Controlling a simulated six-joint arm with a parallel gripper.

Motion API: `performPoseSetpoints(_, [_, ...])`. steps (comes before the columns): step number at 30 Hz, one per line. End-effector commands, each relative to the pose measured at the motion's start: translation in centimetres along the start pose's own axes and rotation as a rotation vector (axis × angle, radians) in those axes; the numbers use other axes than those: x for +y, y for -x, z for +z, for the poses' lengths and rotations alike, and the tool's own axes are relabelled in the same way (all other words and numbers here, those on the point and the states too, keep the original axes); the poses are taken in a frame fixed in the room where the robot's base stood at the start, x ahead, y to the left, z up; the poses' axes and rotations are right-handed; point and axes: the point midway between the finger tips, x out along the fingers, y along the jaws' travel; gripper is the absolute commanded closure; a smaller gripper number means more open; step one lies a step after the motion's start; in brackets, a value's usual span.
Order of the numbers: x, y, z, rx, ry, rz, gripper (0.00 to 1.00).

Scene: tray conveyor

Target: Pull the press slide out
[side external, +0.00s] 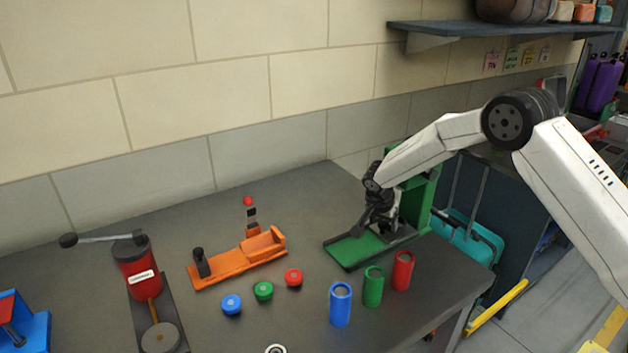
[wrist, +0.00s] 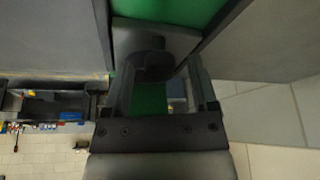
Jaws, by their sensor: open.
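The green press (side external: 416,205) stands at the right of the table, with a flat green bed (side external: 354,250) in a dark frame in front of its upright. My gripper (side external: 380,226) is down at the press, above the inner end of the bed. In the wrist view, my gripper (wrist: 163,85) is open, with one finger on each side of a dark round knob (wrist: 153,58). The knob sits on a grey block (wrist: 138,32), seemingly the press slide, between dark rails. I cannot tell whether the fingers touch the knob. My gripper hides the slide in the side view.
Blue (side external: 340,304), green (side external: 373,286) and red (side external: 402,271) cylinders stand in front of the press. Blue (side external: 231,304), green (side external: 263,291) and red (side external: 293,277) caps lie left of them. An orange fixture (side external: 228,268) and a red lever machine (side external: 137,268) stand further left.

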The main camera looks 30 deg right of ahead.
Motion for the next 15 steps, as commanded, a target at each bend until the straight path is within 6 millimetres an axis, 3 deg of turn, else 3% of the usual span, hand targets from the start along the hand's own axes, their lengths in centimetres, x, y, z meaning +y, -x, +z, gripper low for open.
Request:
performPoseSetpoints(2, [-0.01, 0.01, 0.0, 0.0, 0.0, 0.0, 0.25])
performPoseSetpoints(3, [-0.01, 0.01, 0.0, 0.0, 0.0, 0.0, 0.32])
performPoseSetpoints(9, [-0.01, 0.02, 0.01, 0.0, 0.0, 0.0, 0.95])
performPoseSetpoints(10, [-0.01, 0.03, 0.01, 0.0, 0.0, 0.0, 1.0])
performPoseSetpoints(15, [-0.01, 0.03, 0.02, 0.0, 0.001, 0.0, 1.0])
